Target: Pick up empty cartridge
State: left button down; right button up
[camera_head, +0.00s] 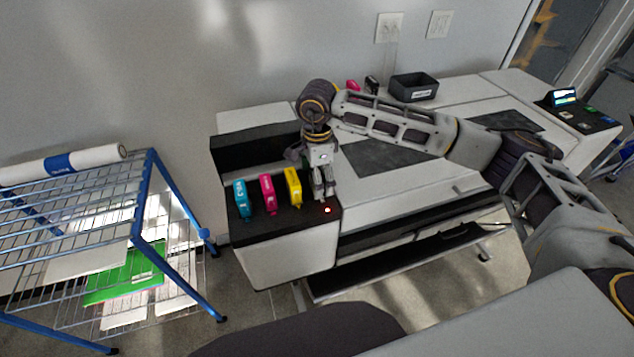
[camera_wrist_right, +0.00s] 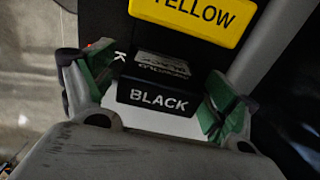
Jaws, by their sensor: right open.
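A black cartridge marked BLACK (camera_wrist_right: 158,92) sits between the two green-padded fingers of my right gripper (camera_wrist_right: 153,97) in the right wrist view. The fingers are spread, with a gap on either side of it. In the head view my right gripper (camera_head: 323,190) points down at the right end of the cartridge row on the printer. There I cannot make out the black cartridge behind the fingers. A cyan cartridge (camera_head: 241,198), a magenta one (camera_head: 268,194) and a yellow one (camera_head: 293,187) stand upright to the left. A red light (camera_head: 327,210) glows by the fingertips. My left gripper is not in view.
The yellow cartridge (camera_wrist_right: 195,14) is close beside the black one. A dark open bin (camera_head: 413,87) stands at the back, with a pink cartridge (camera_head: 353,86) and a black one (camera_head: 371,84) to its left. A blue wire rack (camera_head: 145,200) stands at left.

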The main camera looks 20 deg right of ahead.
jog(key=c, duration=1.2)
jog(key=shift+r, duration=0.1)
jog(key=shift+r+b, duration=1.2)
jog(key=shift+r, duration=3.7)
